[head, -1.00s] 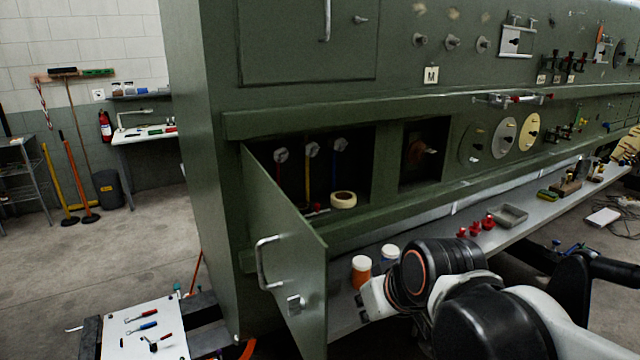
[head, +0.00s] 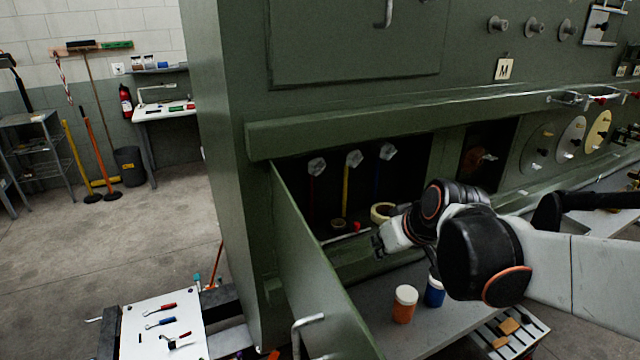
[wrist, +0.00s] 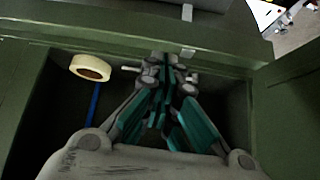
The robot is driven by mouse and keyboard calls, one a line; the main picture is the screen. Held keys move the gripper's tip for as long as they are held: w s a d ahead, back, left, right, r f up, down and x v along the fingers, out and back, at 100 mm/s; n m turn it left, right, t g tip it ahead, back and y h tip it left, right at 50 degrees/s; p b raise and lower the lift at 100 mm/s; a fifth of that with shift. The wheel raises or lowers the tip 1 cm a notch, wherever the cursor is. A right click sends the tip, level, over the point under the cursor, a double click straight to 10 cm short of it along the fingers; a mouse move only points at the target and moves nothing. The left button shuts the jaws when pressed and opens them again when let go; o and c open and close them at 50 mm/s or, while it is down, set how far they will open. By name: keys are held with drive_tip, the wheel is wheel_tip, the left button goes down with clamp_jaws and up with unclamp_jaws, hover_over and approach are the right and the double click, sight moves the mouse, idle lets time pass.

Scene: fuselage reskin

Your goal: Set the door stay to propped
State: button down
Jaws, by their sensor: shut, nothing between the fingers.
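The green door (head: 310,265) stands open at the left of a dark compartment. A thin pale rod with a red end (head: 345,236), which looks like the door stay, lies low at the compartment's front edge; its exact setting is too small to tell. My gripper (head: 377,246) is at the compartment's lower edge, just right of the rod. In the wrist view my gripper (wrist: 168,68) is shut and empty, its teal-lined fingers pointing at the compartment's edge. Short pale pieces show on both sides of the fingertips; I cannot tell whether they belong to the stay.
A tape roll (head: 382,212) sits inside the compartment, close to my gripper. Orange (head: 404,304) and blue (head: 434,291) jars stand on the shelf below. A tool board (head: 165,325) lies at lower left.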

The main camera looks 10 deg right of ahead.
drive_tip(key=w+d+r+p, duration=0.3)
drive_tip(key=w+p, duration=0.4)
drive_tip(key=w, duration=0.2)
drive_tip(key=shift+w+n+t+y, duration=0.25)
drive_tip(key=shift+n+t+y, duration=0.05)
drive_tip(key=shift+n+y, duration=0.1)
drive_tip(key=shift+a, duration=0.1)
drive_tip(key=b+x, duration=0.1)
drive_tip(key=x, duration=0.8)
drive_tip(key=shift+w+f, duration=0.25)
drive_tip(key=shift+w, duration=0.05)
drive_tip(key=shift+s, duration=0.15)
